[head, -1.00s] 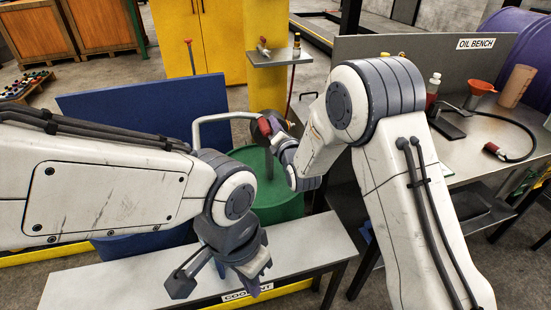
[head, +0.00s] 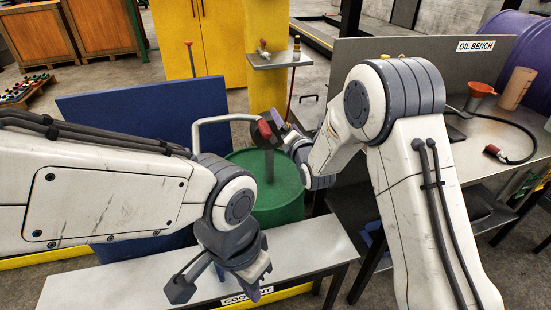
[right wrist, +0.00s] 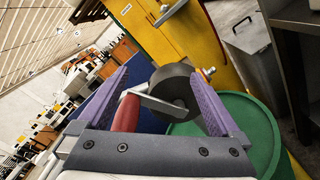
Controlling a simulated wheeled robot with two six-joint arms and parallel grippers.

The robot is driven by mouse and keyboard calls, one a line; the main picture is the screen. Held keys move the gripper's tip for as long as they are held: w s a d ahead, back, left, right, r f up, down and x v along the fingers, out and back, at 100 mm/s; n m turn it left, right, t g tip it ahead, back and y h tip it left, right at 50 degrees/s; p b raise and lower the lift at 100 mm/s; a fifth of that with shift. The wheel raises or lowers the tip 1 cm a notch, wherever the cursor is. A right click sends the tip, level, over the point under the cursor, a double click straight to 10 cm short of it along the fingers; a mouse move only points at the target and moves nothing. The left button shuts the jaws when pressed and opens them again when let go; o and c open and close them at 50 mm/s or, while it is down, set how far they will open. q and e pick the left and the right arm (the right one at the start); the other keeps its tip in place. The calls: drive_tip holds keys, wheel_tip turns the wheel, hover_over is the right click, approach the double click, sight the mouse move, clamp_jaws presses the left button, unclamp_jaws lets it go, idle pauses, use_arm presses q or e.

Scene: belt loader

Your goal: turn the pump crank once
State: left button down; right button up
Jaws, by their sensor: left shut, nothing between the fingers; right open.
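The pump crank's red handle (head: 265,130) is above the green drum (head: 281,197) in the head view, close to my right gripper (head: 278,122). In the right wrist view the red handle (right wrist: 127,112) lies between the open purple fingers of my right gripper (right wrist: 158,76), nearer the left finger. A grey crank arm (right wrist: 153,104) runs from it to a dark round pump body (right wrist: 173,92). Whether a finger touches the handle I cannot tell. My left gripper (head: 255,272) is shut and empty, low over the front bench, away from the crank.
A bent grey spout pipe (head: 208,121) stands left of the pump. A blue panel (head: 140,108) is behind my left arm. The oil bench (head: 478,152) is at right, with an orange funnel (head: 480,92) and a hose. A light bench (head: 318,246) lies in front.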

idle(0.3)
drive_tip(key=b+v, duration=0.3)
drive_tip(key=v, duration=0.7)
drive_tip(key=s+a+m+g+h+p, duration=0.1)
drive_tip(key=s+a+m+g+p, duration=0.15)
drive_tip(key=s+m+g, duration=0.35)
drive_tip(key=s+a+m+g+p, duration=0.2)
drive_tip(key=s+m+g+p, duration=0.15)
drive_tip(key=s+m, duration=0.3)
drive_tip(key=s+d+r+m+g+h+p, duration=0.1)
drive_tip(key=s+m+g, duration=0.3)
drive_tip(key=s, duration=0.7)
drive_tip(key=s+d+r+m+g+h+p, duration=0.2)
drive_tip(key=s+m, duration=0.4)
drive_tip(key=s, duration=0.6)
drive_tip(key=shift+d+r+m+g+h+p, duration=0.35)
drive_tip(key=shift+d+r+g+p, duration=0.2)
drive_tip(key=shift+d+g+p, duration=0.5)
drive_tip(key=shift+s+d+b, duration=0.15)
drive_tip(key=shift+d+b, duration=0.05)
drive_tip(key=shift+b, duration=0.1)
drive_tip(key=shift+c, duration=0.3)
